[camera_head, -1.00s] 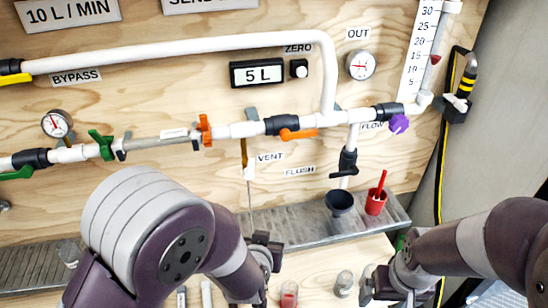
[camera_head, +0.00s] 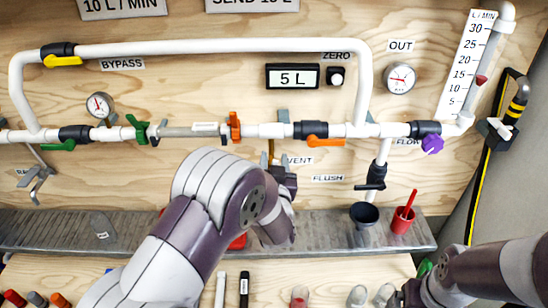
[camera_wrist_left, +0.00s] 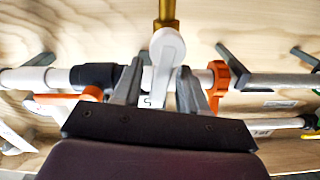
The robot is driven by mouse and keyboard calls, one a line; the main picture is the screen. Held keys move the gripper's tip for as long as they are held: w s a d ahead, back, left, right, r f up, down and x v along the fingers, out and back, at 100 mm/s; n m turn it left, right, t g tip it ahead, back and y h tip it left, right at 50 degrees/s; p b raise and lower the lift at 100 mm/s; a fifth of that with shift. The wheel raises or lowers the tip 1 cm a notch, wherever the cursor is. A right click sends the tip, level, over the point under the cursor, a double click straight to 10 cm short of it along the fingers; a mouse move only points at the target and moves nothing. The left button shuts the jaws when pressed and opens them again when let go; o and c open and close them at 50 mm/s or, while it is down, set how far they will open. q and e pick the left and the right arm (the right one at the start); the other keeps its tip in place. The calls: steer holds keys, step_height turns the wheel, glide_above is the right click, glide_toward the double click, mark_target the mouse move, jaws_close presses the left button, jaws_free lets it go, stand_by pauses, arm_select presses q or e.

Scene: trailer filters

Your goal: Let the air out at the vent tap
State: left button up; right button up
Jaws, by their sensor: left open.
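The vent tap shows in the left wrist view as a brass stem with a rounded white lever (camera_wrist_left: 167,48) hanging from it. My left gripper (camera_wrist_left: 157,88) is open, one finger on each side of the white lever. I cannot tell whether either finger touches it. In the head view my left gripper (camera_head: 283,172) is at the tap and hides its lower part. My right gripper (camera_head: 412,294) is low at the right; its fingers are unclear.
A pipe with an orange handle (camera_head: 325,141) and an orange clamp (camera_head: 235,127) runs close behind the tap. A dark funnel (camera_head: 364,213) and a red cup (camera_head: 402,222) stand on the metal ledge (camera_head: 330,233). Small jars stand on the bench below.

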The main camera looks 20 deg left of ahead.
arm_select(q)
steer(key=shift+w+a, duration=0.1)
steer(key=shift+w, duration=0.35)
jaws_close()
